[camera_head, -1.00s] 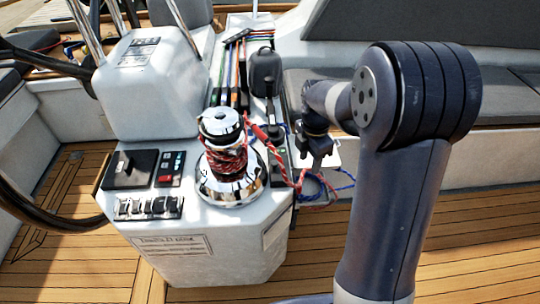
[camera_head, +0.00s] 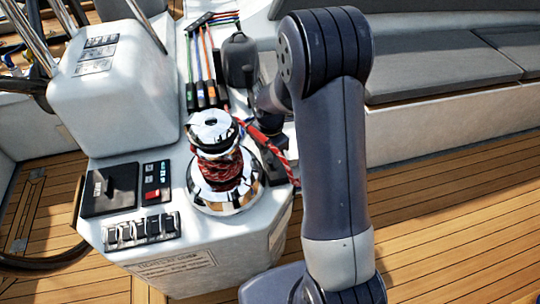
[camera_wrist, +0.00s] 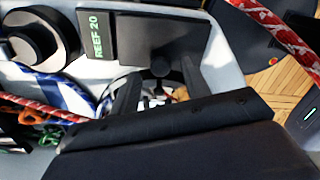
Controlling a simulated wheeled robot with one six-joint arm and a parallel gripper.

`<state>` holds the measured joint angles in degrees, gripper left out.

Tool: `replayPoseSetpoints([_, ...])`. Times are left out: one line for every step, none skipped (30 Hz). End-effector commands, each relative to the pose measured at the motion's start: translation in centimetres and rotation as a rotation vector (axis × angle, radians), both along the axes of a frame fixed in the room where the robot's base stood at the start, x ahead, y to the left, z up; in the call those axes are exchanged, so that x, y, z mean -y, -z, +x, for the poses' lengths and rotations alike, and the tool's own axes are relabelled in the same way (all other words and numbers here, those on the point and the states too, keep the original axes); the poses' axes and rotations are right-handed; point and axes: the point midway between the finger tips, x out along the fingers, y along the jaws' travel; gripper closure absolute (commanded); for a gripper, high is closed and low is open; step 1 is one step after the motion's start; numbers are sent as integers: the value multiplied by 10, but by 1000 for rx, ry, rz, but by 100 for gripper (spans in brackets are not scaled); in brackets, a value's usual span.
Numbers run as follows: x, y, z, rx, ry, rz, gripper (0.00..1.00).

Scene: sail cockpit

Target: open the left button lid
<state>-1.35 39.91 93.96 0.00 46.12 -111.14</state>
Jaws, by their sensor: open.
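My gripper (camera_wrist: 160,92) is open in the wrist view, its two dark fingers spread with nothing clearly held between them. In the head view my own arm hides it. A round black part with a raised dark cap (camera_wrist: 32,42), possibly a lidded button, sits on the white surface at the upper left of the wrist view, left of the fingers and apart from them. I cannot tell for certain whether it is the left button lid.
The chrome winch (camera_head: 213,165) with red rope stands on the white console. Left of it are a black panel (camera_head: 109,190) and a row of small black switches (camera_head: 142,230). A red-white rope (camera_wrist: 285,25) crosses the wrist view's upper right. Open teak deck (camera_head: 450,220) lies at right.

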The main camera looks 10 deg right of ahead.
Motion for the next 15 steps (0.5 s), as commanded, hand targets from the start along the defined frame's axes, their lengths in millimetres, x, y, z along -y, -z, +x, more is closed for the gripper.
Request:
replayPoseSetpoints([0,5,-1,-3,0,0,55])
replayPoseSetpoints([0,8,-1,-2,0,0,55])
replayPoseSetpoints([0,10,0,-1,0,1,55])
replayPoseSetpoints([0,12,0,-1,0,0,55])
replayPoseSetpoints([0,13,0,-1,0,0,55])
replayPoseSetpoints([0,13,0,-1,0,0,55])
replayPoseSetpoints([0,14,0,-1,0,0,55])
replayPoseSetpoints([0,14,0,-1,0,0,55])
replayPoseSetpoints([0,14,0,0,0,0,55])
replayPoseSetpoints([0,14,0,0,0,0,55])
replayPoseSetpoints([0,14,0,0,0,0,55])
replayPoseSetpoints([0,14,0,0,0,0,55])
replayPoseSetpoints([0,14,0,0,0,0,55])
replayPoseSetpoints([0,14,0,0,0,0,57])
replayPoseSetpoints([0,14,0,0,0,0,60])
